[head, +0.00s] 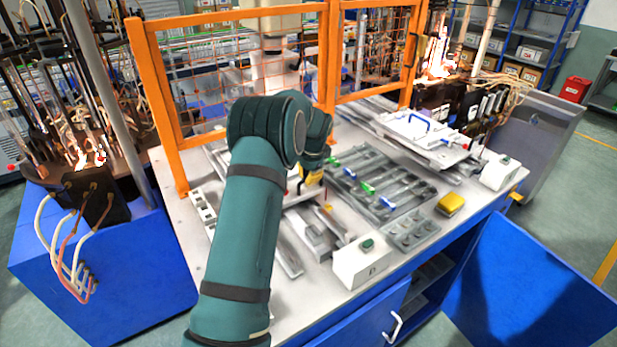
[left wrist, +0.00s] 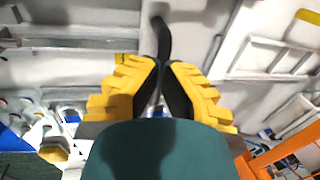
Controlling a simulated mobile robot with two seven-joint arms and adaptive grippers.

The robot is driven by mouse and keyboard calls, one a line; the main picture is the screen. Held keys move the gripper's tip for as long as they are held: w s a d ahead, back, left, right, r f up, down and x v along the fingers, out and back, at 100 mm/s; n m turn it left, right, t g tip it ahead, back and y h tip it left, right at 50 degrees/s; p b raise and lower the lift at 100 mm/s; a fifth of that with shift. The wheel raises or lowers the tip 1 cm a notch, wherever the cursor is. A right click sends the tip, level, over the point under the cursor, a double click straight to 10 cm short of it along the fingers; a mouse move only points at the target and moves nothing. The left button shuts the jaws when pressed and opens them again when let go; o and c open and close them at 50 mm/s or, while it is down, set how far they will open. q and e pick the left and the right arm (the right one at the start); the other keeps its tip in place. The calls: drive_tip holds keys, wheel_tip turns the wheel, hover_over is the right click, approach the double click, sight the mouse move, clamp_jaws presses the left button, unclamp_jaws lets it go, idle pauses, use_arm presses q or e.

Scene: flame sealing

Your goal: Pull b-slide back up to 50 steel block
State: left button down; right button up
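My left gripper (head: 312,178) is low over the left half of the white worktable, mostly hidden behind my green arm in the head view. In the left wrist view its yellow fingers (left wrist: 160,75) converge with black pads on a dark curved handle (left wrist: 162,36), and look closed around its near end. The handle rises from a pale plate (left wrist: 195,25), seemingly the slide. Metal rails and blocks (head: 312,235) lie in front of the gripper; I cannot tell which is the 50 steel block. My right gripper is not in view.
An orange mesh fence (head: 330,60) stands behind the work area. A grey rack (head: 375,180) with blue and green clips lies to the right. A white button box (head: 361,262) and a yellow block (head: 450,204) sit near the front edge. A blue-handled slide unit (head: 420,140) is farther right.

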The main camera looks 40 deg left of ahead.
use_arm(q)
drive_tip(key=shift+d+f, duration=0.1)
drive_tip(key=shift+d, duration=0.05)
drive_tip(key=c, duration=1.6)
unclamp_jaws()
drive_tip(key=shift+s+d, duration=0.1)
drive_tip(key=shift+d, duration=0.1)
drive_tip(key=o, duration=0.6)
drive_tip(key=r, duration=0.4)
drive_tip(key=d+r, duration=0.1)
drive_tip(key=r, duration=0.3)
drive_tip(key=d+r, duration=0.1)
drive_tip(key=r, duration=0.2)
drive_tip(key=shift+s+d+r, duration=0.15)
drive_tip(key=shift+s+r, duration=0.15)
drive_tip(key=shift+r, duration=0.1)
